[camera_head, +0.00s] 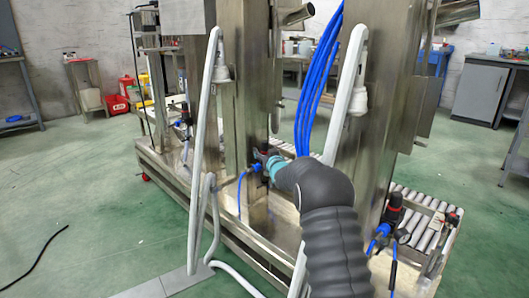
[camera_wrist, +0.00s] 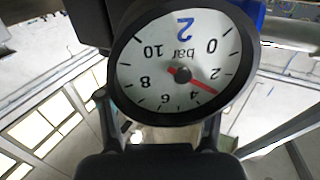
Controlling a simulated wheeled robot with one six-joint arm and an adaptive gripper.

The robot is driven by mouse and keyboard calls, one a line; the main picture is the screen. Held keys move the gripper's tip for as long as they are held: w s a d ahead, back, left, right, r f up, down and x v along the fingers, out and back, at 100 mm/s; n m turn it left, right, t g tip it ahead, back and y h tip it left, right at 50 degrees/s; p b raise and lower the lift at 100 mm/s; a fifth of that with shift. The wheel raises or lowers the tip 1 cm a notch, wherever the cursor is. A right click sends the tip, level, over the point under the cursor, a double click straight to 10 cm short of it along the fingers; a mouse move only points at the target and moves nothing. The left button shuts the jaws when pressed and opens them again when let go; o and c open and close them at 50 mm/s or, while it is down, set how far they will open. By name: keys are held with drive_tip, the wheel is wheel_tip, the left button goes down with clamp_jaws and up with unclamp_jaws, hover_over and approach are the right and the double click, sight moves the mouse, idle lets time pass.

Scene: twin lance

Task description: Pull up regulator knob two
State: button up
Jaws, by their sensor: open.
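In the wrist view a round pressure gauge (camera_wrist: 180,66) marked with a blue 2 fills the middle. It is upside down, and its red needle points between 2 and 4 bar. A dark regulator body (camera_wrist: 92,22) shows behind its upper left. My gripper (camera_wrist: 157,118) is open, with one finger on each side of the gauge's lower part. I cannot make out the knob or any contact with it. In the head view regulator two (camera_head: 262,154) sits low on the middle steel column, just beyond my arm's teal wrist ring. The jaws are hard to make out there.
Another regulator (camera_head: 392,213) with a gauge stands at the right, by a roller conveyor (camera_head: 421,205). Pale hoses (camera_head: 200,150) and blue tubes (camera_head: 318,85) hang around the columns. The green floor (camera_head: 75,200) at left is mostly open.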

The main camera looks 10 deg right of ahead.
drive_tip(key=shift+w, duration=0.1)
clamp_jaws()
drive_tip(key=shift+r, duration=0.75)
unclamp_jaws()
drive_tip(key=shift+f, duration=0.1)
drive_tip(key=s+d, duration=0.1)
drive_tip(key=s, duration=1)
drive_tip(key=shift+s+d, duration=0.4)
